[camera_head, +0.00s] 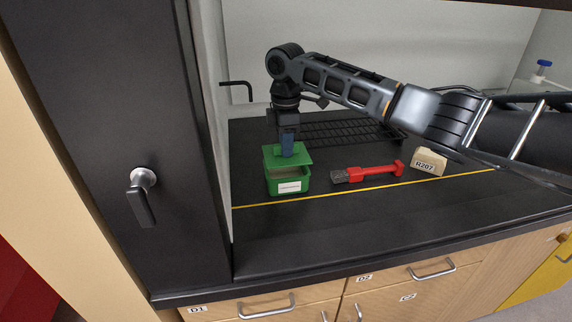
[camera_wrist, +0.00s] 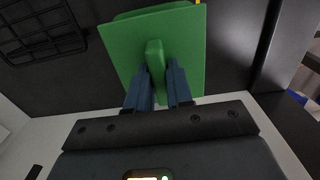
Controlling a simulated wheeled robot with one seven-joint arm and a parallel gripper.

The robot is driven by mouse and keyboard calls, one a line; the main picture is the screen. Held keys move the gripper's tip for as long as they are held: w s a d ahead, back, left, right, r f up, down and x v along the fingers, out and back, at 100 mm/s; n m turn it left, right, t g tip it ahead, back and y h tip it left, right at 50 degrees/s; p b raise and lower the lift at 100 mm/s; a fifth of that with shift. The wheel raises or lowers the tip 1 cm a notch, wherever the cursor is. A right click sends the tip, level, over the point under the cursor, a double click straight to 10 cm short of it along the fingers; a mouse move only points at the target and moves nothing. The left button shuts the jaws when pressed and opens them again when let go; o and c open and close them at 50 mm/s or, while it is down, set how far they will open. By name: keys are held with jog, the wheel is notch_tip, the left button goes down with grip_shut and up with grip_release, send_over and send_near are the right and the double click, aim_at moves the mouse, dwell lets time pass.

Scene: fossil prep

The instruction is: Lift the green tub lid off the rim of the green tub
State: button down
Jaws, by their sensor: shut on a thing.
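The green tub (camera_head: 287,184) stands on the black worktop at the left, with a white label on its front. The green tub lid (camera_head: 292,155) sits over the back of the tub, shifted so that part of the inside shows at the front. I cannot tell whether the lid still touches the rim. My gripper (camera_head: 287,147) points down above the tub. In the wrist view my gripper (camera_wrist: 164,88) is shut on the bar handle of the lid (camera_wrist: 188,58). Part of the tub (camera_wrist: 150,11) shows beyond the lid's edge.
A red-handled brush (camera_head: 372,173) lies right of the tub, with a beige block marked R207 (camera_head: 430,161) beyond it. A black wire rack (camera_head: 340,131) lies behind. A yellow line (camera_head: 345,190) crosses the worktop; the front strip is clear. A dark panel stands close left.

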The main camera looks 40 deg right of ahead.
jog(key=shift+r, duration=0.1)
notch_tip(320, 180, up, 3)
jog(key=p, duration=0.2)
jog(key=shift+p, duration=0.3)
jog(key=shift+r+p, duration=0.3)
jog(key=shift+r, duration=0.65)
jog(key=shift+d, duration=0.1)
